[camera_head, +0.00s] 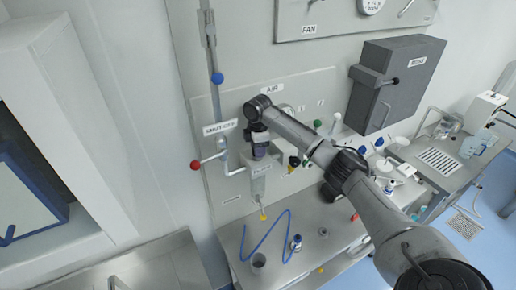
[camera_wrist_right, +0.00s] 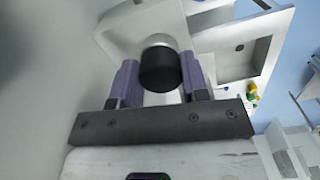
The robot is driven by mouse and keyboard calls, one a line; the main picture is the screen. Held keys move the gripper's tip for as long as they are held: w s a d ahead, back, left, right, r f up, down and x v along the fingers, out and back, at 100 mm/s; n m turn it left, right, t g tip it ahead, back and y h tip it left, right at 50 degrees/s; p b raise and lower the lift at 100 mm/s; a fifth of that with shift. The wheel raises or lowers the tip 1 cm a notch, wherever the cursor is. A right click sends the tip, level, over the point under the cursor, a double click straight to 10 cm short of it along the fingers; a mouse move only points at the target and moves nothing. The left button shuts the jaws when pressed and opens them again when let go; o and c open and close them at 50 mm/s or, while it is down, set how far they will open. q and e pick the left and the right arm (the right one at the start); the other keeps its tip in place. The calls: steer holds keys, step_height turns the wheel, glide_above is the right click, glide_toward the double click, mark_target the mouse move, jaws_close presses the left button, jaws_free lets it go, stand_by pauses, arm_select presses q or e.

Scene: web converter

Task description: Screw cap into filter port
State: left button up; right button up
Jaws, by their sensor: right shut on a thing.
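My right gripper (camera_head: 259,148) reaches in from the right and sits at the wall panel, directly above a pale filter housing (camera_head: 257,186). In the right wrist view, its two purple fingers (camera_wrist_right: 159,62) are shut on a dark cylindrical cap (camera_wrist_right: 159,74) with a silver band at its far end. The cap is hidden by the gripper in the head view. The filter's port is covered by the gripper there, so I cannot tell whether the cap touches it. My left gripper is not in view.
A pipe with a blue ball knob (camera_head: 217,78) and a red ball knob (camera_head: 195,165) runs left of the gripper. A dark grey box (camera_head: 387,85) is on the wall to the right. The steel table (camera_head: 330,215) below bears a blue hose (camera_head: 265,238) and small metal parts.

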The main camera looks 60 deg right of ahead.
steer(key=m, duration=0.3)
steer(key=shift+m, duration=0.3)
steer(key=shift+m, duration=2)
steer(key=m, duration=0.3)
steer(key=shift+a+m, duration=0.1)
steer(key=shift+m, duration=0.3)
steer(key=m, duration=0.4)
